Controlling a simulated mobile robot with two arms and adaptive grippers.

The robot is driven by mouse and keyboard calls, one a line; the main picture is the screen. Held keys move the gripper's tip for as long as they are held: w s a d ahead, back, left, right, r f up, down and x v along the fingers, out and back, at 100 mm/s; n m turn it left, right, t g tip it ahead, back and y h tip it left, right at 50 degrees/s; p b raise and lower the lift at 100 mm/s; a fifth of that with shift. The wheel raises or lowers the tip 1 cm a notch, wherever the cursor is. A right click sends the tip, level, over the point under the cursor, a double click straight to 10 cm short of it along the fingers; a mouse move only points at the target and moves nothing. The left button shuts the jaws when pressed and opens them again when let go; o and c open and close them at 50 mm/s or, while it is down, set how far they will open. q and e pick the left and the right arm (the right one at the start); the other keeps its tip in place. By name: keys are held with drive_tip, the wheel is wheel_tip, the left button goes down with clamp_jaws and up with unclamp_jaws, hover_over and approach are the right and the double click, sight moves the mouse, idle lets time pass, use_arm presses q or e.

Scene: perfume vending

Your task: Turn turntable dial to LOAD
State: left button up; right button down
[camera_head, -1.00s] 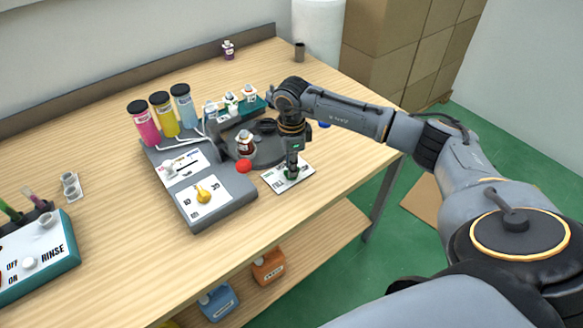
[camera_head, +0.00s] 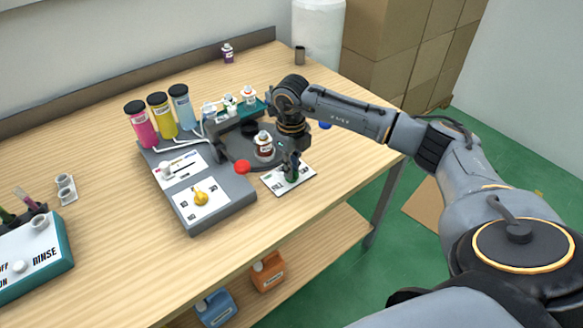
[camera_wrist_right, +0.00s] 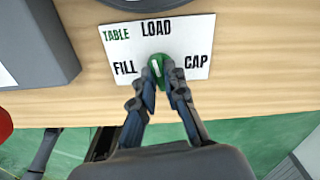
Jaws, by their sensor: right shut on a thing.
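The green turntable dial (camera_wrist_right: 157,68) sits on a white plate (camera_wrist_right: 195,30) marked TABLE, LOAD, FILL and CAP. The dial's short white line stands nearly upright in the right wrist view, toward the LOAD word. My right gripper (camera_wrist_right: 160,85) is shut on the dial, its fingers on either side of the knob. In the head view the gripper (camera_head: 290,168) reaches down to the plate (camera_head: 300,183) from above. The dark turntable (camera_head: 236,150) is just behind, with a white-capped bottle of dark red liquid (camera_head: 264,146) near its front right. My left gripper is not in view.
The grey machine (camera_head: 220,212) stands left of the plate, with a red button (camera_head: 242,167) and a yellow knob (camera_head: 201,198). Pink, yellow and blue cylinders stand behind. The teal RINSE box (camera_head: 40,250) is far left. Bare wood (camera_head: 120,235) lies between.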

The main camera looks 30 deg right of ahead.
drive_tip(key=shift+m, duration=1)
drive_tip(key=c, duration=1.4)
unclamp_jaws()
drive_tip(key=shift+r, duration=0.1)
wheel_tip(320, 180, up, 12)
drive_tip(key=shift+f, duration=0.1)
